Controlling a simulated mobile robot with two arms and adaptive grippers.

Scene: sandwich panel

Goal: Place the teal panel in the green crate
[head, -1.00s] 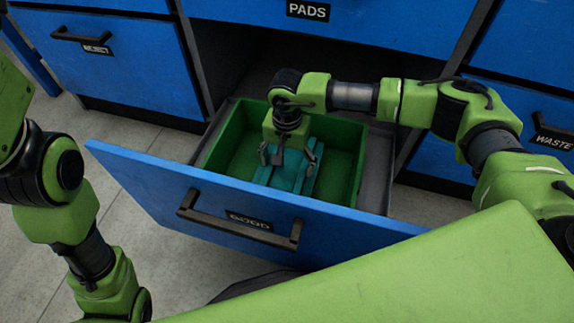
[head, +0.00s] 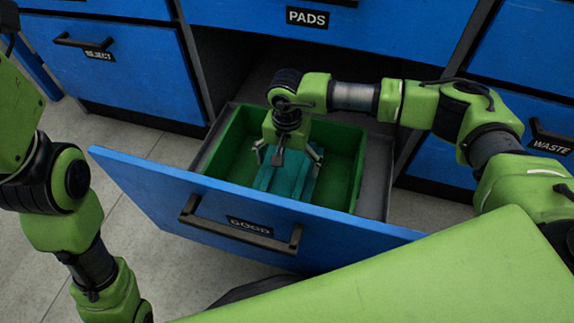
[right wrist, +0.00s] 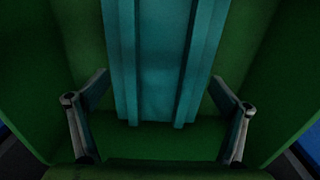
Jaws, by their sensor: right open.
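The teal panel (head: 283,183) lies inside the green crate (head: 344,150), which sits in the pulled-out blue drawer labelled GOOD. In the right wrist view the ribbed teal panel (right wrist: 163,60) lies on the crate's green floor (right wrist: 155,146). My right gripper (head: 287,156) points down into the crate, just above the panel. In the right wrist view its two fingers (right wrist: 158,118) are spread wide, one on each side of the panel, with a gap between them and it. My left arm comes in at the left of the head view, but its gripper is out of frame.
The GOOD drawer's blue front (head: 340,230) with its black handle (head: 238,228) stands between me and the crate. Closed drawers marked REJECT (head: 120,60), PADS (head: 330,25) and WASTE (head: 540,115) surround it. Grey floor (head: 150,250) is clear to the left.

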